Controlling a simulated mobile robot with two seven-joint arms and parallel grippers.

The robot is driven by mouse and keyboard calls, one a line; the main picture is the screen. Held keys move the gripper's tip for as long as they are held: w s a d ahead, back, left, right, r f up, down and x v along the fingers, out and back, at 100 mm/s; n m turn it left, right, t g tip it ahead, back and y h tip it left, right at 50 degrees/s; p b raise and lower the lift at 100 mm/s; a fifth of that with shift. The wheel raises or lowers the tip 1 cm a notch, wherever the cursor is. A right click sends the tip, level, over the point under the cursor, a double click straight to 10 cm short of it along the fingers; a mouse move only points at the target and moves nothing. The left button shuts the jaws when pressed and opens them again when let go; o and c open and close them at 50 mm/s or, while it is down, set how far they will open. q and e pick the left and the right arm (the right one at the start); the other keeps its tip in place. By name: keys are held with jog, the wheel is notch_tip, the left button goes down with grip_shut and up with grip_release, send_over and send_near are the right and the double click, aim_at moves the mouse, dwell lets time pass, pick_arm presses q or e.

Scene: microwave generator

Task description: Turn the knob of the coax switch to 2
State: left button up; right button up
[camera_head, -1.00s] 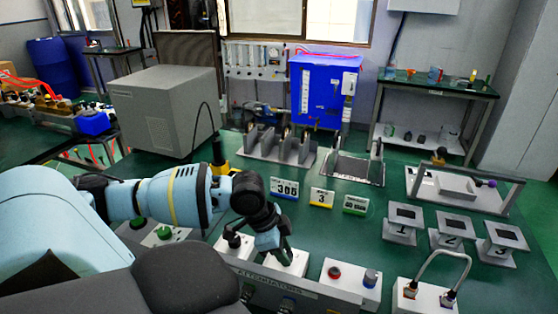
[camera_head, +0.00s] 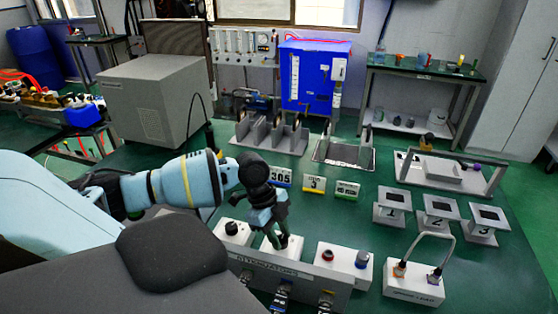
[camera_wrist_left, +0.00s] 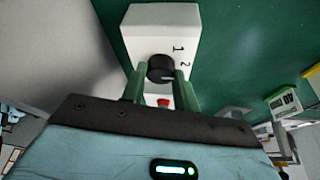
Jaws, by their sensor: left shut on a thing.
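The coax switch is a white box (camera_wrist_left: 138,22) with a round black knob (camera_wrist_left: 160,69) and the printed marks 1 and 2, with 2 closer to the knob's right side in the left wrist view. My left gripper (camera_wrist_left: 160,78) has its green fingers on both sides of the knob and is shut on it. In the head view my left gripper (camera_head: 277,240) points down onto the white box (camera_head: 291,250), and the fingers hide the knob there. A faint light mark shows on the knob, but I cannot tell exactly which number it points to. My right gripper is not in view.
A grey panel marked attenuators (camera_head: 290,275) lies in front. Numbered stands (camera_head: 440,215) and a handled box (camera_head: 415,280) are farther right.

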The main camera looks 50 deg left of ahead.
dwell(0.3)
pick_arm(q)
jog(key=o, duration=1)
jog(key=shift+v, duration=3.95)
